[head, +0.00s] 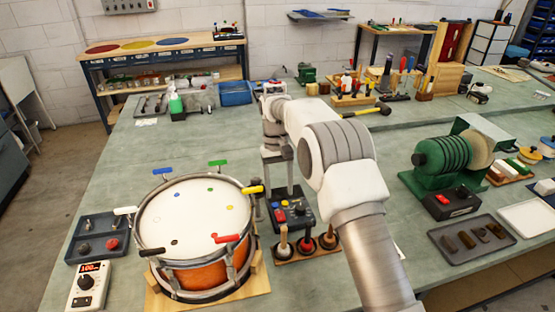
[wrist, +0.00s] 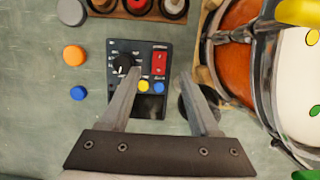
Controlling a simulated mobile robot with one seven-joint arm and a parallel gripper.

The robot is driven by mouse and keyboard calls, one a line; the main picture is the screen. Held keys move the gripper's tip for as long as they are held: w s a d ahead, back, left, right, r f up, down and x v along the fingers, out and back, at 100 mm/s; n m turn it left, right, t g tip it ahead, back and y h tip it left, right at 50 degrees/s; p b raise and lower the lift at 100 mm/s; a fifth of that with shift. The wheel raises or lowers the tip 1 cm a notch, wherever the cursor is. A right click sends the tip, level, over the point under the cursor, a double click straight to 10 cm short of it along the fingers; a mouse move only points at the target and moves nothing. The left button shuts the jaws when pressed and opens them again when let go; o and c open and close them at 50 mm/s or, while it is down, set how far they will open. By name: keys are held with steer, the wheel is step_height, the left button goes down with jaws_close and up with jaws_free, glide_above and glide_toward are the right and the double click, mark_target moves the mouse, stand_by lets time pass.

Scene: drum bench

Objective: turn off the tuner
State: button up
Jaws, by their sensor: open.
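A dark control box (head: 293,212) stands on the bench right of the drum; no label that I can read marks it as the tuner. In the wrist view the box (wrist: 122,47) has a black pointer knob (wrist: 123,64), a red rocker switch (wrist: 159,63), a yellow button (wrist: 143,86), a blue button (wrist: 158,87) and a dark panel. My gripper (wrist: 161,76) is open and empty, pointing down above the box. Its left finger partly covers the box near the knob; its right finger is beyond the box's drum-side edge. It also shows in the head view (head: 280,182).
The drum (head: 190,218) with coloured keys stands close beside the box. A white device (head: 88,286) with a lit red display sits at the lower left. A wooden rack (head: 300,252) of handled tools is in front. Orange (wrist: 74,53) and blue (wrist: 78,93) caps lie beside the box.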

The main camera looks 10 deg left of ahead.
steer(key=p+v, duration=0.1)
steer(key=v, duration=0.8)
steer(key=shift+r+p, duration=0.2)
steer(key=shift+p, duration=0.15)
steer(key=shift+w, duration=0.1)
